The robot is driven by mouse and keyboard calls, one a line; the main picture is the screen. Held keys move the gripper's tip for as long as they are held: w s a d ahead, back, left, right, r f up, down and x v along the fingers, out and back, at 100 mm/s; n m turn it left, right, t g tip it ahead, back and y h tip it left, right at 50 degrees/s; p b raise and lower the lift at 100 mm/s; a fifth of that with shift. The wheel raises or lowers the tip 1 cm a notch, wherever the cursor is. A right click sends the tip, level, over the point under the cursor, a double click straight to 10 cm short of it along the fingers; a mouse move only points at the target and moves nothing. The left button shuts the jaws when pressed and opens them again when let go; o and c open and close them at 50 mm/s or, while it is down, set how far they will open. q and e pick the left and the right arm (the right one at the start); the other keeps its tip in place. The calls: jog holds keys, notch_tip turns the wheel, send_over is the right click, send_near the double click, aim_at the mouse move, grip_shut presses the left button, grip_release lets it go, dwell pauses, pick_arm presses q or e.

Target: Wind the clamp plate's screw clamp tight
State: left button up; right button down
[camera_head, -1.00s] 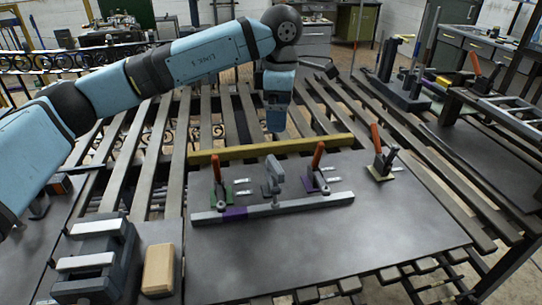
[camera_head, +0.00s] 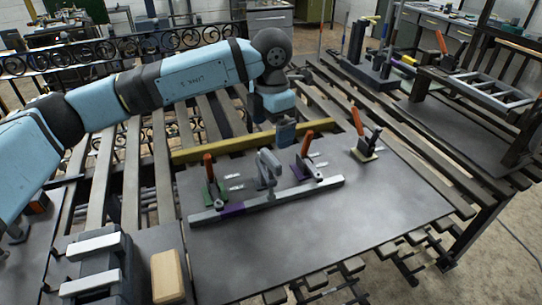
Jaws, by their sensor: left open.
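The clamp plate (camera_head: 330,230) is a dark grey sheet on the slatted bench. On it a grey upright clamp (camera_head: 267,170), which looks like the screw clamp, stands at a long grey bar (camera_head: 290,196). Its screw and handle are too small to make out. My right gripper is out of view.
A yellow bar (camera_head: 220,148) lies along the back edge. A grey fixture (camera_head: 100,270) and a tan block (camera_head: 167,276) are at front left. The plate's front right is clear.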

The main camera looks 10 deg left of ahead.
aim_at(271, 156)
pick_arm(q)
notch_tip(271, 156, down, 9)
dwell(0.3)
jog(key=c, duration=0.7)
jog(key=shift+c, duration=0.2)
